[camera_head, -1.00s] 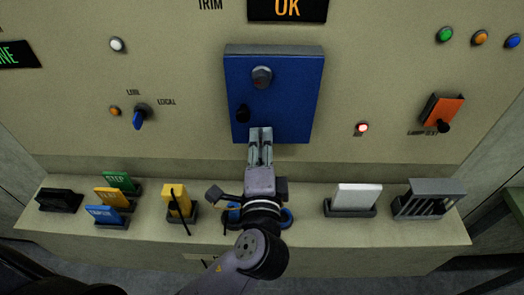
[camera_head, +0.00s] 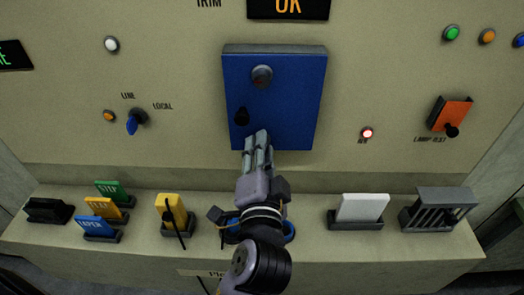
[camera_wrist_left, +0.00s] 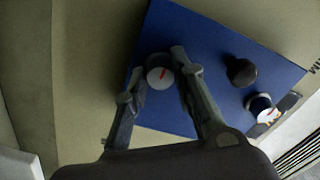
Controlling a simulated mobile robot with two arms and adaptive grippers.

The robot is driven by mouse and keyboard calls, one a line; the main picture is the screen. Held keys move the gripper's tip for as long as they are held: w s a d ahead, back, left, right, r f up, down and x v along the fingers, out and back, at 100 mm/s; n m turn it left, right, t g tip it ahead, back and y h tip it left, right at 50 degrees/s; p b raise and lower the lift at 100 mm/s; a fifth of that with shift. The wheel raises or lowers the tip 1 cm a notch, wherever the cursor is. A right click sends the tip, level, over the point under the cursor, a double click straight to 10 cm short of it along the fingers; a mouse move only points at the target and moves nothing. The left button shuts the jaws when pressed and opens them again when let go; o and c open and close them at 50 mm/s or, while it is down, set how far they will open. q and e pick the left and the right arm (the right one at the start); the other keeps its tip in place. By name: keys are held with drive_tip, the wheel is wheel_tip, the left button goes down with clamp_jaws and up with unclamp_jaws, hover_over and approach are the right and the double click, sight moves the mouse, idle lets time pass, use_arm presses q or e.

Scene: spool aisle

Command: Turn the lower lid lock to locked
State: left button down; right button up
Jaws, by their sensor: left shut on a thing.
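The blue lid (camera_head: 290,100) is on the panel face, and it fills much of the left wrist view (camera_wrist_left: 215,50). The lower lid lock (camera_wrist_left: 160,77) is a round grey knob with a short slanted red mark. It lies between the fingertips of my left gripper (camera_wrist_left: 158,66), which is shut on it. In the head view my left gripper (camera_head: 257,138) covers the lock at the lid's lower edge. The upper lid lock (camera_head: 262,76) is a grey knob near the lid's top, also in the left wrist view (camera_wrist_left: 266,112). My right gripper is out of view.
A black knob (camera_head: 242,116) sits on the lid close to my fingers. A blue-handled selector (camera_head: 134,122) is to the left and an orange switch (camera_head: 450,115) to the right. The shelf below holds a yellow block (camera_head: 172,212), a white block (camera_head: 362,208) and a slotted grey holder (camera_head: 438,208).

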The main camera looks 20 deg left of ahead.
use_arm(q)
drive_tip(key=c, duration=1.3)
unclamp_jaws()
drive_tip(key=shift+c, duration=0.2)
